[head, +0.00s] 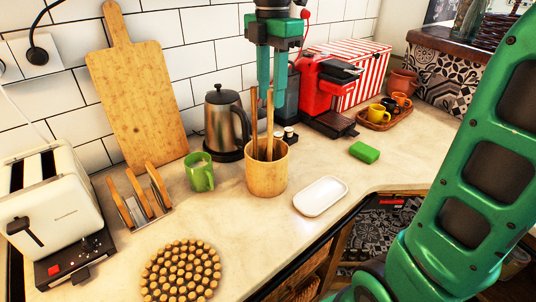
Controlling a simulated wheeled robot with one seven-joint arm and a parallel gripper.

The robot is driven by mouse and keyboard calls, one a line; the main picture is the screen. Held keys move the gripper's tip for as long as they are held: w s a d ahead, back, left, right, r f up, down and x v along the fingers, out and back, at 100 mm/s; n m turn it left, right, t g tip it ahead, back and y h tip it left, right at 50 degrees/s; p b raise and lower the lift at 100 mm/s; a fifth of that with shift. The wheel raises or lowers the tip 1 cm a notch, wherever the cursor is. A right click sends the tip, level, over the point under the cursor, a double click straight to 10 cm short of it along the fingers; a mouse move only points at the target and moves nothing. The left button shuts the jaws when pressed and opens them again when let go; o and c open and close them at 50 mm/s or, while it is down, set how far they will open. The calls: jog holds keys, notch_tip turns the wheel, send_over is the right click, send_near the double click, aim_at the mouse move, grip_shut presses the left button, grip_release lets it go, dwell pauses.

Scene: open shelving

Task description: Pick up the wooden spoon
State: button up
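Two wooden handles stand upright in a round wooden holder (266,181) on the counter. One handle (254,118) is on the left and one (270,130) on the right. Their lower ends are hidden in the holder, so I cannot tell which is the wooden spoon. My gripper (272,101) points down over the holder with its green fingers apart. The top of the right handle shows between the fingers; the left handle is just outside the left finger. I see no contact, and depth is hard to judge.
A steel kettle (222,122) and green mug (200,172) stand left of the holder. A red coffee machine (322,92) is behind right. A knobbly trivet (180,271) is in front.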

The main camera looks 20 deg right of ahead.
aim_at(271, 127)
notch_tip(271, 127, down, 10)
jog(key=shift+r, duration=0.15)
dwell(0.4)
grip_shut()
